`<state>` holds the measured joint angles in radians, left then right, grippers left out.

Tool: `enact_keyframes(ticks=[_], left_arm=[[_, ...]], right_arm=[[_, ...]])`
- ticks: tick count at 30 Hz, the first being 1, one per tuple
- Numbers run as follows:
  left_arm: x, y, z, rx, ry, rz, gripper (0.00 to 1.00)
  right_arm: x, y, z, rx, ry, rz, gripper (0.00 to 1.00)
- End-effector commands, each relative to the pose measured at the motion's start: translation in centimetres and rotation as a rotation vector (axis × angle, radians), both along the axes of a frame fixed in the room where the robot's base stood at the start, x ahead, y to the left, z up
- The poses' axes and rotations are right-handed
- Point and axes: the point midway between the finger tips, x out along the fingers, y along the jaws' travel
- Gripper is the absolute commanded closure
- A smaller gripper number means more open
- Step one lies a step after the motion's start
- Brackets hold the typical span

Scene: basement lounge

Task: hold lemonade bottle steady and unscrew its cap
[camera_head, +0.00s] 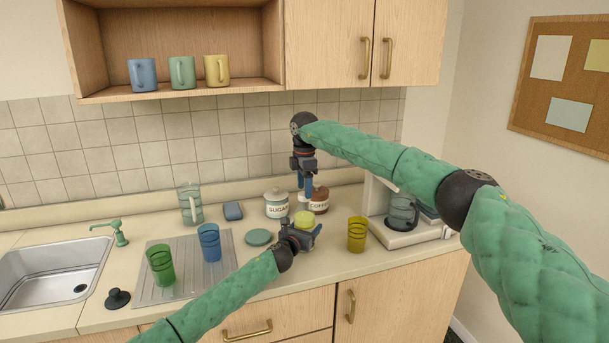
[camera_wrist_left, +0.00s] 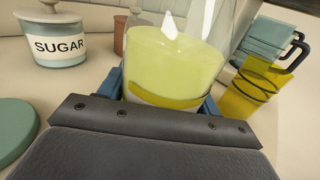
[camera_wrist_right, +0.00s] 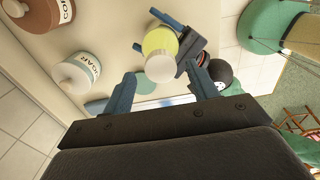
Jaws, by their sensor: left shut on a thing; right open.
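The lemonade bottle (camera_head: 304,219), clear with pale yellow liquid, stands upright on the counter. In the left wrist view the bottle (camera_wrist_left: 170,65) fills the middle; its top is out of frame. My left gripper (camera_head: 301,236) is shut around the bottle's lower body. My right gripper (camera_head: 305,188) points down from above, open, its fingers near the bottle's top. In the right wrist view the white cap (camera_wrist_right: 160,69) lies ahead of the gap between the open fingers (camera_wrist_right: 163,84); contact cannot be told.
A sugar jar (camera_head: 276,206) and coffee jar (camera_head: 319,203) stand close behind the bottle. A yellow cup (camera_head: 357,234) and a coffee maker (camera_head: 402,225) are to the right. A teal disc (camera_head: 258,237), blue cup (camera_head: 209,242) and green cup (camera_head: 160,265) are to the left.

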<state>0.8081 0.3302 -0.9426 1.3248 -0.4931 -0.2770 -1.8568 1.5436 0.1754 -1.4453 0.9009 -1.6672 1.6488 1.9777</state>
Motion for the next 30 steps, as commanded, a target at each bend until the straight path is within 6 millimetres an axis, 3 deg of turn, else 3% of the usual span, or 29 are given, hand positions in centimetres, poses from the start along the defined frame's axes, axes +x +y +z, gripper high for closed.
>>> enact_keyframes(ticks=[6, 14, 21, 30], left_arm=[[0.0, 0.0, 0.0, 0.000, 0.000, 0.000, 1.00], [0.0, 0.0, 0.0, 0.000, 0.000, 0.000, 1.00], [0.0, 0.0, 0.0, 0.000, 0.000, 0.000, 1.00], [0.0, 0.0, 0.0, 0.000, 0.000, 0.000, 1.00]], right_arm=[[0.0, 0.0, -1.9, 0.001, 0.000, 0.000, 0.41], [0.0, 0.0, -2.0, 0.001, 0.000, 0.000, 0.41], [0.0, 0.0, -2.0, 0.000, 0.000, 0.000, 0.87], [0.0, 0.0, -2.0, 0.000, -0.001, 0.008, 0.89]])
